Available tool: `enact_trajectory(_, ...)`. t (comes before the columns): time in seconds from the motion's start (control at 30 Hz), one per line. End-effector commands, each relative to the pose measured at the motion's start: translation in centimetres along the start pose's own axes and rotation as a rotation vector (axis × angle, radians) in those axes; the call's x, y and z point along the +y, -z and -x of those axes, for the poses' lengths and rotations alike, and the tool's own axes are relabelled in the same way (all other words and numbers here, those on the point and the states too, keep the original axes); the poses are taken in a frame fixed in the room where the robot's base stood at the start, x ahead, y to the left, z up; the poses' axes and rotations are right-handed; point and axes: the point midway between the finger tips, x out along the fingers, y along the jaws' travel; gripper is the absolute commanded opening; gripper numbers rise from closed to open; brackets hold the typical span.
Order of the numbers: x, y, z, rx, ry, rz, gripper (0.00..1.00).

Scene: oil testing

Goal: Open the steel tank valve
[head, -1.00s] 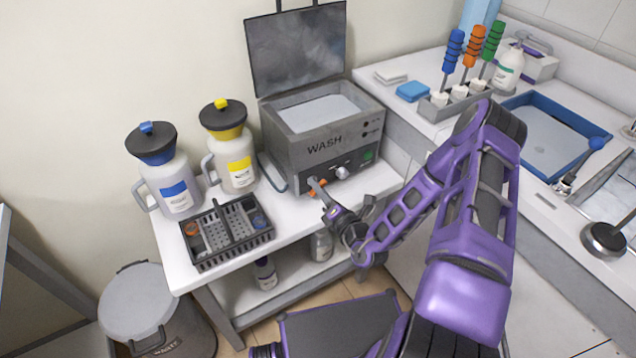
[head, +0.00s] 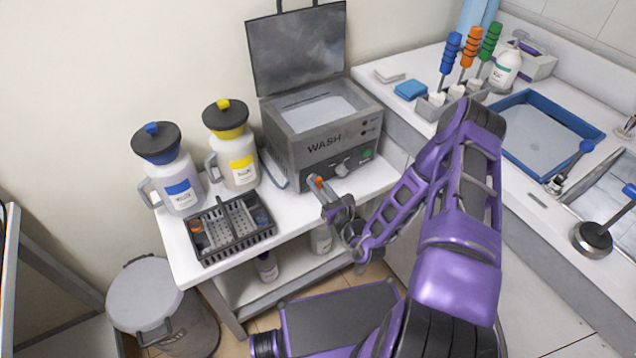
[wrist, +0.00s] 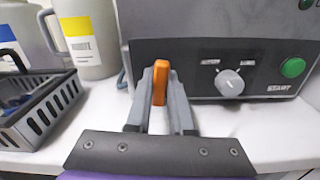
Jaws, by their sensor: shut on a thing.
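The steel tank (head: 298,152) is the grey box marked WASH on the white bench, with its lid raised; its front also shows in the wrist view (wrist: 205,62). The orange valve handle (head: 318,181) is at the tank's lower front left. In the wrist view the orange handle (wrist: 160,82) stands upright between the two grey fingers of my gripper (wrist: 160,78). My gripper (head: 322,186) is shut on the handle, in front of the tank. The valve body behind the handle is hidden, so I cannot see how it joins the tank.
A dark basket (head: 228,236) stands left of my gripper on the bench. A blue-labelled jug (head: 178,186) and a yellow-labelled jug (head: 238,165) stand behind it. A dial (wrist: 229,83) and a green START button (wrist: 292,68) are right of the handle. A lidded bin (head: 150,295) is below left.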

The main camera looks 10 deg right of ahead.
Motion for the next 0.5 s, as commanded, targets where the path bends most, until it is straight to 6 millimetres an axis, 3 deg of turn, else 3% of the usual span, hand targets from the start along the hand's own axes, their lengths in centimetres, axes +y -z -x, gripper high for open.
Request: enact_trajectory(0.5, -0.05, -0.06, -0.01, -0.002, 0.001, 0.130, 0.00)
